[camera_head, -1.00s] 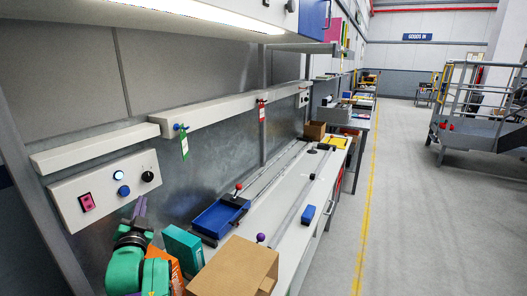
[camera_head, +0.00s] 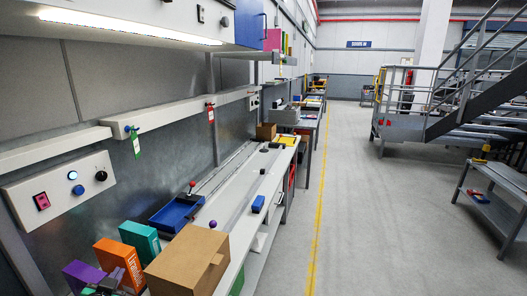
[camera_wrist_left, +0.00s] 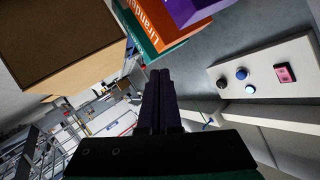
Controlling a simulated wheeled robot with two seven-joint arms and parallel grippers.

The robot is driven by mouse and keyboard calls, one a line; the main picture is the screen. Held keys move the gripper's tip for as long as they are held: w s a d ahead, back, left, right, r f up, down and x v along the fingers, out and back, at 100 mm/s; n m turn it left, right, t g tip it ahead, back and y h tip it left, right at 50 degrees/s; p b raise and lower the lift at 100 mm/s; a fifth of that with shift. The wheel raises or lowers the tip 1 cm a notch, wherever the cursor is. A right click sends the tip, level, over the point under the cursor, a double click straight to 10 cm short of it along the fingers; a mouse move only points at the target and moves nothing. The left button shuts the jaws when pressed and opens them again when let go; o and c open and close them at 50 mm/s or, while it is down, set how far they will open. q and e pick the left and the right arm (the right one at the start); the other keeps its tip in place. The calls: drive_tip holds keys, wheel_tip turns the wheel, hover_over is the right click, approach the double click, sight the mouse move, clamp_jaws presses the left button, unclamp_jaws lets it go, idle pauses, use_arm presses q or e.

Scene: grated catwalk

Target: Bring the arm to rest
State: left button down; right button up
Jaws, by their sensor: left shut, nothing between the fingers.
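My left gripper (camera_head: 110,281) shows only in part at the bottom left of the head view, low in front of the boxes at the near end of the bench. In the left wrist view its two dark fingers (camera_wrist_left: 155,88) are together with nothing between them. Past the fingers, the wrist view shows an orange box (camera_wrist_left: 150,22), a purple box (camera_wrist_left: 197,8) and a brown carton (camera_wrist_left: 62,38). The fingers look clear of these boxes. Most of the left arm is outside the head view. My right gripper is not in view.
The bench holds a teal box (camera_head: 140,240), a blue tray (camera_head: 176,213) and a blue block (camera_head: 258,204). A switch panel (camera_head: 60,190) is on the wall at left. The floor right of the yellow line (camera_head: 317,215) is open; a grey low table (camera_head: 492,205) stands at right.

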use_arm(q)
drive_tip(key=s+d+f+g+h, duration=0.3)
drive_tip(key=s+d+f+g, duration=0.3)
drive_tip(key=s, duration=0.4)
drive_tip(key=s+d+f+g+h, duration=0.2)
drive_tip(key=s+d+f+g, duration=0.1)
drive_tip(key=s+d+f, duration=0.55)
drive_tip(key=s+f+g+b, duration=0.1)
drive_tip(key=s+f, duration=0.1)
drive_tip(key=f, duration=0.9)
drive_tip(key=s+f+g, duration=0.1)
drive_tip(key=s+f, duration=0.2)
drive_tip(key=f, duration=0.9)
drive_tip(key=s+a+f+g+b, duration=0.1)
drive_tip(key=s+a+f, duration=0.1)
drive_tip(key=s+f, duration=1.3)
drive_tip(key=shift+s+a+m, duration=0.15)
drive_tip(key=shift+s+m, duration=0.15)
drive_tip(key=shift+s, duration=0.5)
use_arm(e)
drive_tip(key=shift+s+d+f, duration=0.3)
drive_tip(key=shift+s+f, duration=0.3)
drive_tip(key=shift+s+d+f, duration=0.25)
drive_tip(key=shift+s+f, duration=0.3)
